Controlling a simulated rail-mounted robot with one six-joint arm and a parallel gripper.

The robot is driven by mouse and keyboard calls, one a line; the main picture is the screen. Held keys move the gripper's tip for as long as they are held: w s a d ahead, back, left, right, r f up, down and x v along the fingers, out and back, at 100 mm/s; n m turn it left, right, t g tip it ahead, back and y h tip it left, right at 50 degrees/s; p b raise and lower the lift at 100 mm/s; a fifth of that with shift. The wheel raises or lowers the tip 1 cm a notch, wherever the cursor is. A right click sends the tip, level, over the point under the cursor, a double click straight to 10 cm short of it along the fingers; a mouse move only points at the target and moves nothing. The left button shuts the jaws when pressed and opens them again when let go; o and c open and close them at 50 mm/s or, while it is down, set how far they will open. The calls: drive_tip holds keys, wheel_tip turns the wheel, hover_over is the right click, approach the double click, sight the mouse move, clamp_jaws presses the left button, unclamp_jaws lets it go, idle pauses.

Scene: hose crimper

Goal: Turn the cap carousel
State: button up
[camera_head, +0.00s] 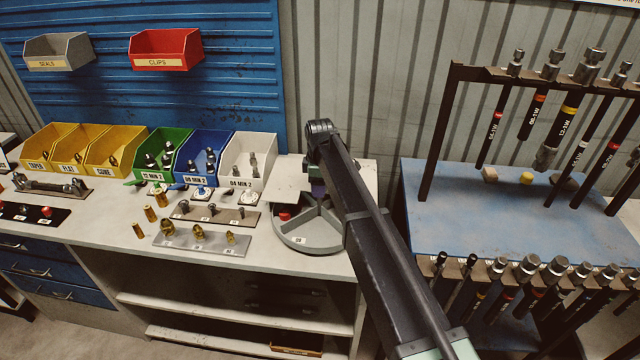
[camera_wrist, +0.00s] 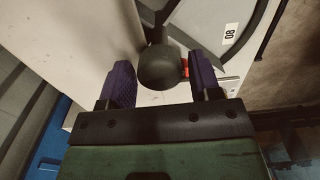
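The cap carousel (camera_head: 306,237) is a round grey tray with divided compartments at the right end of the bench. A red cap (camera_head: 284,215) lies in one compartment. In the wrist view, part of the carousel (camera_wrist: 207,35) shows at the upper right, with a label reading 08. My gripper (camera_wrist: 162,75) has two purple fingers set apart, with a dark round knob (camera_wrist: 160,66) on a stem between them. A sliver of red shows between the knob and the right finger. In the head view, my gripper (camera_head: 317,190) is partly hidden behind my arm, over the carousel's far side.
White (camera_head: 249,163), blue (camera_head: 205,157) and green (camera_head: 162,157) bins stand left of the carousel. Plates with brass (camera_head: 201,243) and dark fittings (camera_head: 215,213) lie in front. A blue stand (camera_head: 430,210) with hanging tools is at the right.

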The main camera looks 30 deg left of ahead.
drive_tip(key=shift+o, duration=0.7)
drive_tip(key=shift+r, duration=0.1)
wheel_tip(320, 180, up, 11)
drive_tip(key=p, duration=1.1)
drive_tip(key=shift+f, duration=0.2)
